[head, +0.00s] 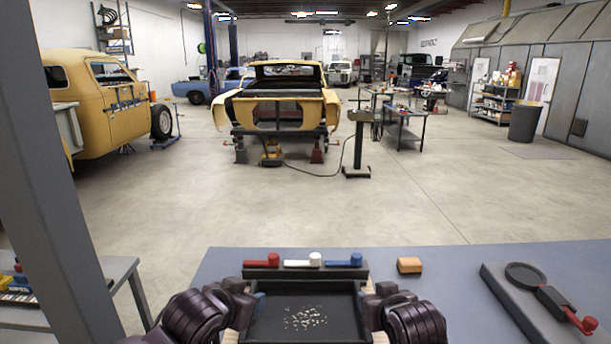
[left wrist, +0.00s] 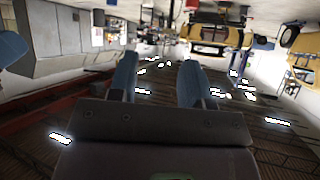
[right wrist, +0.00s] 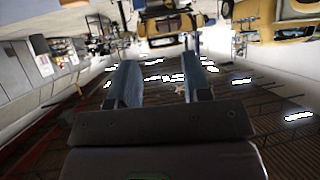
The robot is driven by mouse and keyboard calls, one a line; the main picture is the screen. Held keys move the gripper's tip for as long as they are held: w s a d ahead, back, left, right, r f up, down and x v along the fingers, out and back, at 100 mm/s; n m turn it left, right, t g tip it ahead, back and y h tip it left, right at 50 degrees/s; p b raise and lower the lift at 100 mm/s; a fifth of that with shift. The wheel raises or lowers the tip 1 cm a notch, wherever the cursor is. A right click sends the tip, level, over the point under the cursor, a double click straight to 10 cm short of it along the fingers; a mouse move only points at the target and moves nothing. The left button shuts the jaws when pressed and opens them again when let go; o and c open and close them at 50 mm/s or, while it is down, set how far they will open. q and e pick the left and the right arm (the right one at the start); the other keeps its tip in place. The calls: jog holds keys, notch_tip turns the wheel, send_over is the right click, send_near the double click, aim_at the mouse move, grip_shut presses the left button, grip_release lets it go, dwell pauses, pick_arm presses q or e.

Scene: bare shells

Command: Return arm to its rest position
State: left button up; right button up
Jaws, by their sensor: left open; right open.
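My left gripper (left wrist: 160,72) is open, with its two blue-grey fingers apart and nothing between them. My right gripper (right wrist: 158,75) is open and empty in the same way. Both wrist views show the room upside down beyond the fingers. In the head view both dark arms are folded close at the bottom edge, left and right of a black tray (head: 270,331). Whether the grippers touch the tray cannot be told from here. Small pale bits (head: 305,318) lie in the tray.
A rack with red, white and blue handled pieces (head: 303,264) stands behind the tray. An orange block (head: 409,265) and a grey board with a round black tool (head: 525,275) lie on the blue-grey table (head: 455,290). A grey post (head: 50,190) rises at left. Open floor lies beyond.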

pick_arm(q)
jog(key=s+a+f+n+y, duration=0.2)
jog(key=s+a+f, duration=0.6)
jog(key=s+f, duration=0.3)
jog(key=s+a+f+n+y, duration=0.2)
jog(key=s+a+f, duration=0.6)
jog(key=s+f, duration=0.4)
jog(key=s, duration=0.3)
jog(key=shift+t, duration=0.4)
pick_arm(e)
jog(key=s+d+f, duration=0.4)
jog(key=s+f, duration=0.3)
jog(key=s, duration=0.1)
jog(key=s+d+f+h, duration=0.1)
jog(key=s+d+f, duration=0.4)
jog(key=s+f, duration=0.3)
jog(key=s+d+f+h, duration=0.1)
jog(key=s+d+f, duration=0.3)
jog(key=s+f, duration=0.3)
jog(key=s, duration=0.3)
jog(key=shift+d+f+m, duration=0.15)
jog(key=shift+d+m, duration=0.1)
jog(key=shift+m, duration=0.15)
pick_arm(q)
jog(key=shift+d+f, duration=0.1)
pick_arm(e)
jog(key=shift+o, duration=0.3)
